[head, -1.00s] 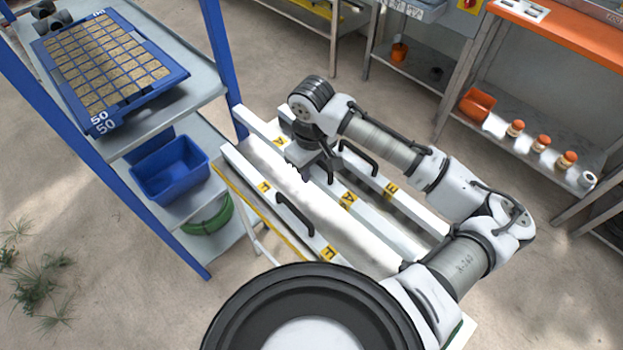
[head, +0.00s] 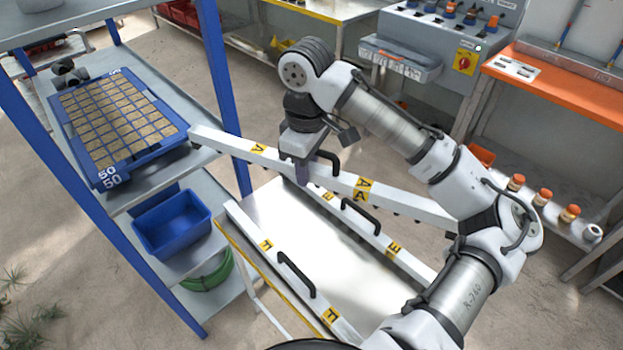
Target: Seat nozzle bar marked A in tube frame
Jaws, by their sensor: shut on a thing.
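The nozzle bar marked A (head: 225,143) is a long white bar with yellow A labels and small dark nozzles along its underside. It is held up above the cart, running from the blue rack's side at left toward my arm at right. My gripper (head: 303,172) is shut on the bar near its middle, by the black handle (head: 328,160); the fingers partly hide the grip. My arm crosses in front of the bar's right end. I cannot make out the tube frame in this view.
A silver-topped cart (head: 300,235) holds two other white bars, a near one (head: 245,224) and a far one (head: 415,267). A blue-posted rack at left carries a seed tray (head: 170,140) and a blue bin (head: 172,224). An orange bench (head: 560,75) and control box (head: 435,40) stand behind.

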